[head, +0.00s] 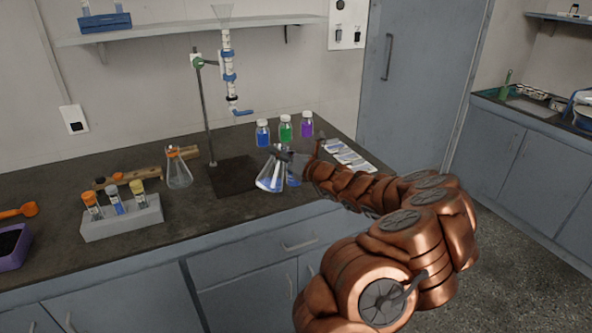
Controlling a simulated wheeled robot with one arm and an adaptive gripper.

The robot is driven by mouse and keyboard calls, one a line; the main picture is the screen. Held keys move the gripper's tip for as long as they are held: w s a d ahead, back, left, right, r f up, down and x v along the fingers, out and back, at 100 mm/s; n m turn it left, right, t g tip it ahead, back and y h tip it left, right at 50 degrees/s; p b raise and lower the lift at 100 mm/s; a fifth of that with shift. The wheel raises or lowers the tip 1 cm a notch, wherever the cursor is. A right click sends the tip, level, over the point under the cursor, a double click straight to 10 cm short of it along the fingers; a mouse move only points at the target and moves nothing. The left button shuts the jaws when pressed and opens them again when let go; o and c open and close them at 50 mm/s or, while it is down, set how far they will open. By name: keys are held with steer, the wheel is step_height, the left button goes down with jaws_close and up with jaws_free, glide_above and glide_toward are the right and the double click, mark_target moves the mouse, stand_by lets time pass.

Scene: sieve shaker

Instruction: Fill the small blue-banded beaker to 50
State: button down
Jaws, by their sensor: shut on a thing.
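My gripper (284,154) is shut on a clear conical flask (269,177) and holds it at the front of the dark bench, to the right of the black stand base. The flask looks tilted and shows blue low down; I cannot tell whether it is liquid or marking. A small blue-tinted vessel (293,180) shows just right of the flask, partly hidden by my gripper; it may be the blue-banded beaker, but its band and fill level cannot be read. A second conical flask (179,171) with an orange band stands upright to the left.
A tall stand (206,115) holds a column (228,72) with a funnel and blue tap. Blue (262,134), green (286,129) and purple (307,125) bottles stand behind my gripper. A tube rack (122,220) and purple tray (12,246) are left. Cards (345,155) lie right.

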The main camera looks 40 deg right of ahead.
mark_target(270, 164)
steer(key=shift+a+r+n+b, duration=0.4)
steer(key=shift+a+r+n, duration=0.05)
steer(key=shift+n, duration=0.05)
steer(key=a+n+b, duration=0.1)
steer(key=b, duration=0.1)
steer(key=a+n+b, duration=0.1)
steer(key=b, duration=0.1)
steer(key=shift+w+f+n+b, duration=0.1)
steer(key=shift+f+n+b, duration=0.1)
steer(key=shift+n+b, duration=0.15)
steer(key=shift+a+n+g+b, duration=0.3)
steer(key=shift+a+n+b, duration=0.2)
steer(key=shift+n+b, duration=0.25)
